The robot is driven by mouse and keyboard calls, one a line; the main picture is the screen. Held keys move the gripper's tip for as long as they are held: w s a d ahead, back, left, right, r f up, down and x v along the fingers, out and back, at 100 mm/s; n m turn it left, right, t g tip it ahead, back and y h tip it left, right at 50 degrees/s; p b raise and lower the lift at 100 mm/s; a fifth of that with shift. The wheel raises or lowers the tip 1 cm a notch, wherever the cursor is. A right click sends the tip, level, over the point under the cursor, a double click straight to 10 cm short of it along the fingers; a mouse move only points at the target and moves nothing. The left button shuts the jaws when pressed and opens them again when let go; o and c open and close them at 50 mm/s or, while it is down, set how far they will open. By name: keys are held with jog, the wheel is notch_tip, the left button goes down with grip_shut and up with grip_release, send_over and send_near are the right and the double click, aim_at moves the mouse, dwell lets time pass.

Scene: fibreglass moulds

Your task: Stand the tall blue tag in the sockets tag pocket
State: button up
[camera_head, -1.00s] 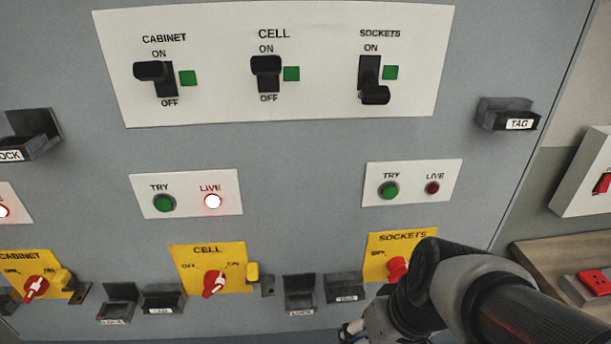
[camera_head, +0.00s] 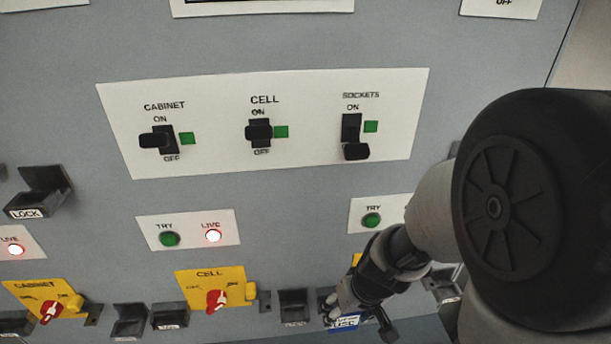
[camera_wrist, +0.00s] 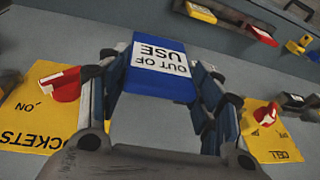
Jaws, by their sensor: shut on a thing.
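The blue tag (camera_wrist: 160,68) has a white "OUT OF USE" label, upside down in the wrist view. My gripper (camera_wrist: 158,95) is shut on it, with a finger on either side. In the head view, the tag (camera_head: 345,323) shows small under my gripper (camera_head: 350,300), low on the grey panel. A dark pocket (camera_head: 325,297) right of the cell switch is partly hidden behind my gripper. I cannot tell whether the tag touches it. The sockets plate is mostly hidden by my arm in the head view; the wrist view shows this yellow plate (camera_wrist: 35,122) at left.
A lock pocket (camera_head: 293,306) is just left of my gripper. The cell switch (camera_head: 216,300) is farther left, with more pockets beyond. In the wrist view, a red switch (camera_wrist: 62,84) stands out beside the tag. A yellow labelled thing (camera_wrist: 201,12) sits in a dark tray.

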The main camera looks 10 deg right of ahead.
jog(key=shift+w+f+b, duration=0.15)
jog(key=shift+w+f, duration=0.45)
jog(key=shift+w, duration=0.75)
jog(key=shift+w+f+b, duration=0.1)
jog(key=shift+w+f, duration=0.5)
jog(key=shift+w, duration=0.75)
jog(key=shift+w+f+b, duration=0.15)
jog(key=shift+w+f, duration=0.45)
jog(key=shift+w, duration=0.75)
jog(key=shift+f, duration=0.15)
jog(key=o, duration=0.9)
